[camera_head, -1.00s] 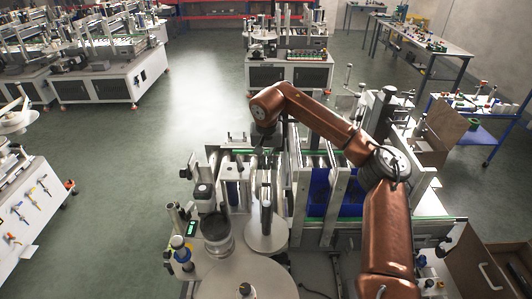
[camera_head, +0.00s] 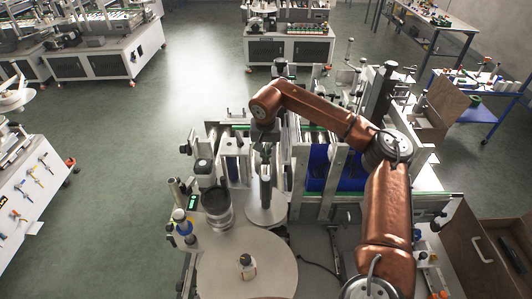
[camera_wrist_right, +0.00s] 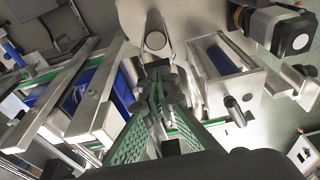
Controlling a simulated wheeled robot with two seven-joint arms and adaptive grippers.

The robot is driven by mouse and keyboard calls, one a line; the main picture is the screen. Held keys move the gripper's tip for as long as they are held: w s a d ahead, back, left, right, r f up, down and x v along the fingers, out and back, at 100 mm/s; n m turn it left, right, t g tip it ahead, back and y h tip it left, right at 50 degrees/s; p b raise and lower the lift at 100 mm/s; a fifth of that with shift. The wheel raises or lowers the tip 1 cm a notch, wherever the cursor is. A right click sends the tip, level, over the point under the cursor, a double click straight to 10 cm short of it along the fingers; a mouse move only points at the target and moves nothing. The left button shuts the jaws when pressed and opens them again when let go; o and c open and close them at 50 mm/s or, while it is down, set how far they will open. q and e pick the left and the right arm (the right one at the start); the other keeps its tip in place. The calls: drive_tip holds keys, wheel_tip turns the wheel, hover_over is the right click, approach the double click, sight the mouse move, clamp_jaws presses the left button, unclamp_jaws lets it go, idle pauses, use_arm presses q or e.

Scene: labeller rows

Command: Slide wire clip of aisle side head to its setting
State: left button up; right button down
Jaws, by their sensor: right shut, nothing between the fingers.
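My right gripper (camera_head: 263,146) reaches over the labelling machine from its far end, above the metal plates and rollers. In the right wrist view its green-padded fingers (camera_wrist_right: 159,78) come together at the tips and hold nothing. Just past the fingertips is a grey metal cylinder (camera_wrist_right: 155,40) with a round end, in front of a pale disc. A metal housing (camera_wrist_right: 225,82) with a small knob (camera_wrist_right: 235,112) stands right of the fingers. The wire clip is too small or hidden to make out. I cannot tell whether the fingers touch anything. My left gripper is not in view.
Blue-lined conveyor rails (camera_head: 335,165) stand right of the gripper. Open floor (camera_head: 150,130) lies to the left.

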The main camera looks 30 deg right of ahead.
sight(266, 164)
wheel_tip(266, 164, down, 5)
drive_tip(key=shift+r+b, duration=0.15)
drive_tip(key=shift+b, duration=0.55)
drive_tip(key=shift+s, duration=0.15)
